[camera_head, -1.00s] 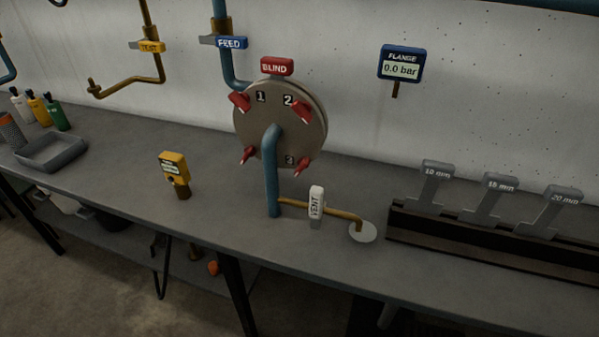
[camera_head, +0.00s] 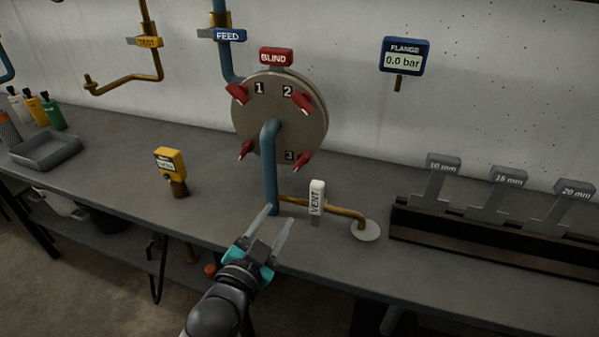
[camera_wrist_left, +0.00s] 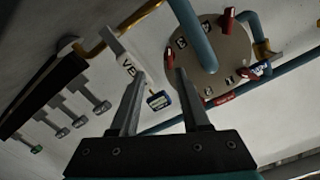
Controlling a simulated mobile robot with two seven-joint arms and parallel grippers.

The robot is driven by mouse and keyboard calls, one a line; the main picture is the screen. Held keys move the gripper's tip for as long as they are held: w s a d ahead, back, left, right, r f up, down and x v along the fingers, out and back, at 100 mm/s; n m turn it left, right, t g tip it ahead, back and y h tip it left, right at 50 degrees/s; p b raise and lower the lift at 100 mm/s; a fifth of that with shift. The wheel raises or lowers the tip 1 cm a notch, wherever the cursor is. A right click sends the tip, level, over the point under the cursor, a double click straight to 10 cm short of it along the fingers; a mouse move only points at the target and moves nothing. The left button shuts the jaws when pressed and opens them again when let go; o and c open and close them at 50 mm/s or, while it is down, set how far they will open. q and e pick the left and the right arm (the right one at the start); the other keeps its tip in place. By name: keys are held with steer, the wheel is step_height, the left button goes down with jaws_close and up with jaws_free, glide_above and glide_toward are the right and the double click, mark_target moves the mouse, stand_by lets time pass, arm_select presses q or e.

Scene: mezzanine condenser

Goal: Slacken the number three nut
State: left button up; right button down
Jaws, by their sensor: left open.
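The round grey flange (camera_head: 300,125) stands upright over the bench behind a blue pipe (camera_head: 270,170). Red nuts sit around its rim. My left gripper (camera_head: 278,217) is open and empty, in front of the pipe's foot and below the flange. In the left wrist view the flange (camera_wrist_left: 232,45) lies beyond the open fingers (camera_wrist_left: 160,75). My right gripper is out of view.
A white VENT handle (camera_head: 316,200) on a brass pipe stands close right of my left gripper. The FLANGE gauge (camera_head: 404,57) reads 0.0 bar. A yellow device (camera_head: 170,163) stands left; bench between is clear.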

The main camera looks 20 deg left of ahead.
arm_select(q)
step_height(320, 180, up, 2)
steer(key=r, duration=0.1)
steer(key=b, duration=0.2)
glide_toward(300, 165)
steer(key=w, duration=0.4)
steer(key=shift+t, duration=0.4)
steer(key=w, duration=0.4)
steer(key=shift+d+f+b, duration=0.1)
steer(key=shift+f+b, duration=0.25)
steer(key=shift+b, duration=0.05)
steer(key=shift+w, duration=0.8)
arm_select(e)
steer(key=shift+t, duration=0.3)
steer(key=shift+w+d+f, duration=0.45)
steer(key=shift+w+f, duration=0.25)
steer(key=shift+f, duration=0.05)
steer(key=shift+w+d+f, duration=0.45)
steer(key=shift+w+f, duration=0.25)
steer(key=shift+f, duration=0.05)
arm_select(q)
steer(key=shift+c, duration=0.3)
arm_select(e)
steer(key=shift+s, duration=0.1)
arm_select(q)
jaws_close()
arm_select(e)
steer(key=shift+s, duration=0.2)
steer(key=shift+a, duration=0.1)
